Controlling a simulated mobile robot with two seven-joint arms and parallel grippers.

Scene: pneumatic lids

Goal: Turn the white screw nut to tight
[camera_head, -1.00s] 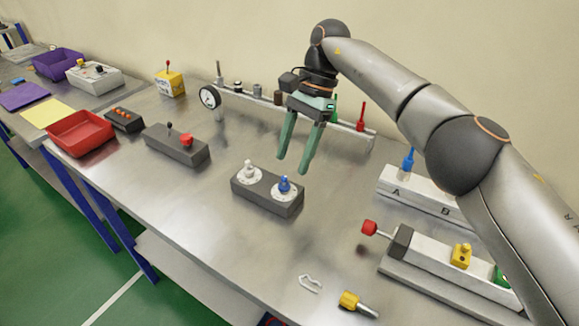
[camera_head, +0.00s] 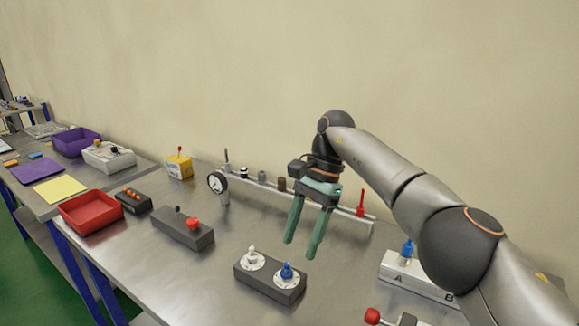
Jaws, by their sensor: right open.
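The white screw nut (camera_head: 252,254) stands on a white dial on the left part of a dark grey block (camera_head: 262,284). A blue nut (camera_head: 286,271) stands on a second white dial on the right part of the same block. My right gripper (camera_head: 300,247) has two green fingers pointing down, spread apart and empty. It hangs above and behind the block, to the right of the white nut, touching neither nut. The head view does not show how tight the white nut is. My left gripper is not in view.
A rail with a pressure gauge (camera_head: 217,182) runs behind the block. A dark box with a red knob (camera_head: 194,224) stands to the left, near a red tray (camera_head: 90,212). A white block with a blue knob (camera_head: 407,250) is at the right. Bare table surrounds the nut block.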

